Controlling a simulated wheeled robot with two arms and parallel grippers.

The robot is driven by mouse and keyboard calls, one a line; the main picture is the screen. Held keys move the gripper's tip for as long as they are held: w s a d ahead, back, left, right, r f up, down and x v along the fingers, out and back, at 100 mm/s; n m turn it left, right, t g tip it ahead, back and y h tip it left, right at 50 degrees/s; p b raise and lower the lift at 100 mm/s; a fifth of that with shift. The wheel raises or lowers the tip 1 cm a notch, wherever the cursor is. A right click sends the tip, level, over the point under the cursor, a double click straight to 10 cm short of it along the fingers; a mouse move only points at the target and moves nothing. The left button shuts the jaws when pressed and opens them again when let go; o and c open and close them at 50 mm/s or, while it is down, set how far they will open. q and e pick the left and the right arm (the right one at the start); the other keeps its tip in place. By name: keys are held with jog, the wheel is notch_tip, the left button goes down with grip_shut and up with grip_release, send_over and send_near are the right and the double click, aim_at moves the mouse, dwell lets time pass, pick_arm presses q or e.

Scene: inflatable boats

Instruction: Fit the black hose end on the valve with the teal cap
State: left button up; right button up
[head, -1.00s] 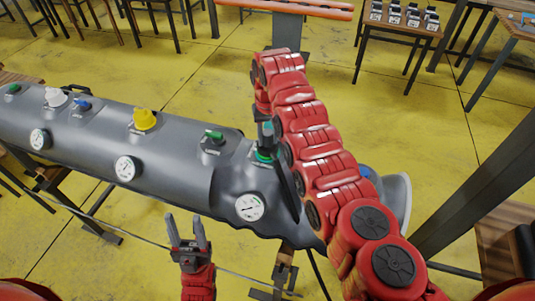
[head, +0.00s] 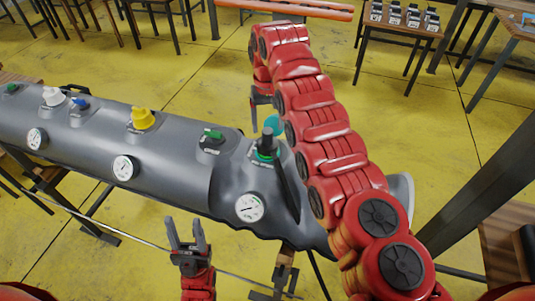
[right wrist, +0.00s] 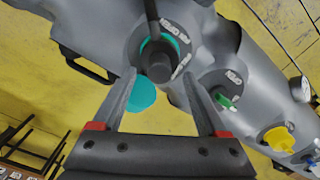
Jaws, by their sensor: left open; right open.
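The black hose end (head: 265,138) stands upright at the valve with the teal ring (head: 264,156) on the grey boat tube (head: 180,165). In the right wrist view the hose end (right wrist: 159,68) sits inside the teal ring (right wrist: 180,44); how firmly it is seated cannot be told. The teal cap (head: 273,124) hangs open beside it, also seen in the right wrist view (right wrist: 141,93). My right gripper (head: 264,112) is open and empty, above and behind the hose end, apart from it. My left gripper (head: 187,240) is open and empty in front of the tube.
A valve with a green cap (head: 213,135), one with a yellow cap (head: 143,119), and blue (head: 81,103) and white (head: 53,96) ones line the tube. White gauges (head: 250,208) sit along its front. The black hose (head: 286,190) drops over the tube's front. Tables stand behind.

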notch_tip(320, 180, up, 4)
jog(key=shift+f+p, duration=0.1)
jog(key=shift+p, duration=0.5)
notch_tip(320, 180, up, 8)
jog(key=p, duration=0.8)
jog(key=shift+r+p, duration=0.25)
jog(key=shift+p, duration=0.1)
jog(key=shift+w+f, duration=0.1)
